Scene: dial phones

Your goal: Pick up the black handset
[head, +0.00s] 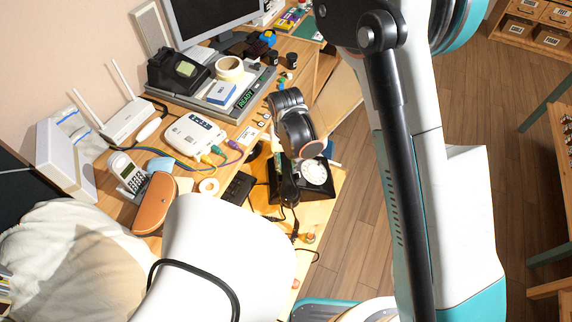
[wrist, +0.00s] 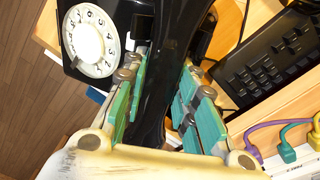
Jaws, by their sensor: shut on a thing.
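The black handset (wrist: 174,50) runs lengthwise between the green-padded fingers of my gripper (wrist: 163,100) in the wrist view. My gripper is shut on it, with a finger on each side. The black dial phone (wrist: 127,14) with its white dial (wrist: 90,40) lies just left of the handset. In the head view the phone shows with its dial (head: 314,172) near the table's right edge, and the handset (head: 288,187) is a dark shape left of the dial. My wrist hides much of the grip there. I cannot tell whether the handset is clear of its cradle.
A black keyboard-like device (wrist: 268,65) lies right of the handset. A white router box (head: 194,134) with coloured cables, a cordless phone (head: 128,172) and a brown case (head: 155,203) stand to the left. Cords lie near the phone. Open floor (head: 350,215) is to the right.

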